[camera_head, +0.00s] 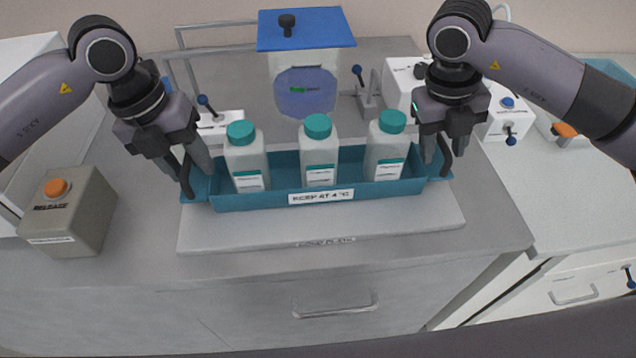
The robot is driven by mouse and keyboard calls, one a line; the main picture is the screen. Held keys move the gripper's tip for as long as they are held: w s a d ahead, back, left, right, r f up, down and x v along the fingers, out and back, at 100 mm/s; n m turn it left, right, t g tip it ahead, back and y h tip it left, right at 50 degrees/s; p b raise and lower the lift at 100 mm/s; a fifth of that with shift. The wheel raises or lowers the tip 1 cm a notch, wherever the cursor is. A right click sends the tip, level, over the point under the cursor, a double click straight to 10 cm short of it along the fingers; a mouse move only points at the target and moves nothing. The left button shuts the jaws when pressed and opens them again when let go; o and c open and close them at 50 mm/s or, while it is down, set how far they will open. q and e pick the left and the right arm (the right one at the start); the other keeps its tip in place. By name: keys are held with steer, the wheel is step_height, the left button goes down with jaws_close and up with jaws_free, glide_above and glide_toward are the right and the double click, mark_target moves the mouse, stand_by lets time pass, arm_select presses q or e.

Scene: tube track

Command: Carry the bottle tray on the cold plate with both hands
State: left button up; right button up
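The teal bottle tray (262,201) sits at the cold plate (330,226), a pale flat slab on the bench. Its front label reads "KEEP AT 4 °C". Three white bottles with green caps stand upright in it: left bottle (246,160), middle bottle (319,158) and right bottle (386,152). My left gripper (196,180) points down at the tray's left end. My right gripper (436,162) points down at its right end. The fingers are at the end tabs, partly hiding them. I cannot tell whether they are closed on them, or whether the tray touches the plate.
A grey box with an orange button (68,212) stands at the left. Behind the tray is a clear vessel with a blue lid (306,30) and blue liquid. White units with levers (405,85) stand at the back right. The right-hand worktop (570,200) has clear space.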

arm_select(q)
steer(key=shift+r, duration=0.1)
arm_select(e)
steer(key=shift+r, duration=0.2)
arm_select(q)
step_height(320, 180, up, 12)
steer(key=a, duration=0.2)
steer(key=shift+a+f, duration=0.2)
arm_select(e)
step_height(320, 180, up, 11)
steer(key=a, duration=0.2)
steer(key=shift+a+r, duration=0.15)
steer(key=shift+r, duration=0.05)
stand_by(0.4)
arm_select(q)
steer(key=shift+s, duration=0.15)
arm_select(e)
steer(key=shift+s, duration=0.1)
